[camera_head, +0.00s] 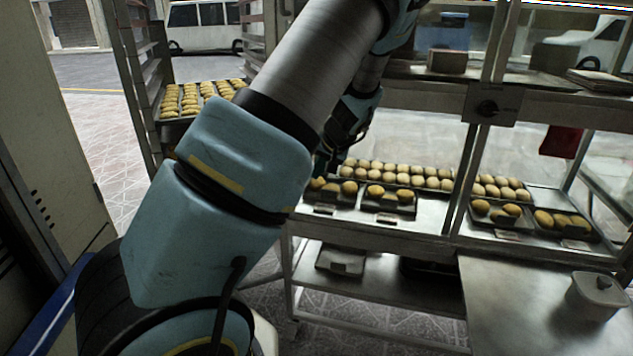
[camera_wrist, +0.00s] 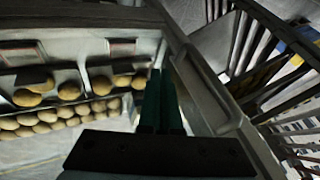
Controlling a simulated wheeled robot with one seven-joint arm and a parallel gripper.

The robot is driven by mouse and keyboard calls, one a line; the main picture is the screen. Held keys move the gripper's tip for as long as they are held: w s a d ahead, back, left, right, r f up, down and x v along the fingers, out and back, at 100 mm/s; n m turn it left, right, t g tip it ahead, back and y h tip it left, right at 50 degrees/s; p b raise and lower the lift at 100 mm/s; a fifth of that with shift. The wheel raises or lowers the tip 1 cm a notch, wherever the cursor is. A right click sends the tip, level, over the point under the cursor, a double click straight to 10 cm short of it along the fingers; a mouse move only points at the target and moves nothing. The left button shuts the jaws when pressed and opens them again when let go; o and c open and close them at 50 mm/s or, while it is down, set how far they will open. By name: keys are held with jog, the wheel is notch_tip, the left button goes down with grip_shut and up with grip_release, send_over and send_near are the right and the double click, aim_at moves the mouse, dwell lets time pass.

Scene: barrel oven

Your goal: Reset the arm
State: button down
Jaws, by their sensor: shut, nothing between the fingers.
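My arm runs from the lower left of the head view up to the top and bends down behind itself. My gripper (camera_wrist: 161,76) is shut and empty in the wrist view, its dark green fingers side by side. They are next to a metal post of the display case. In the head view the gripper (camera_head: 323,162) is mostly hidden behind my arm, at the left end of the bread shelf. I cannot tell from these views whether it touches the post or the shelf.
The glass-fronted case holds trays of round buns (camera_head: 400,178), also seen in the wrist view (camera_wrist: 70,90). A rack with a pastry tray (camera_head: 190,102) stands at the back left. A metal counter with a lidded container (camera_head: 597,296) is at lower right. The street floor lies left.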

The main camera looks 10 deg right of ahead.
jog(key=v, duration=0.5)
jog(key=s+a+r+n+g+h+p, duration=0.1)
jog(key=s+a+r+g+p, duration=0.1)
jog(key=s+a, duration=0.6)
jog(key=s+a+r+n+g+h+p, duration=0.1)
jog(key=s+a+r+g+h+p, duration=0.1)
jog(key=s+a, duration=0.5)
jog(key=shift+s+a+r+h+p, duration=0.35)
jog(key=shift+s+r+p, duration=0.45)
jog(key=shift+s, duration=2.2)
jog(key=shift+r, duration=0.2)
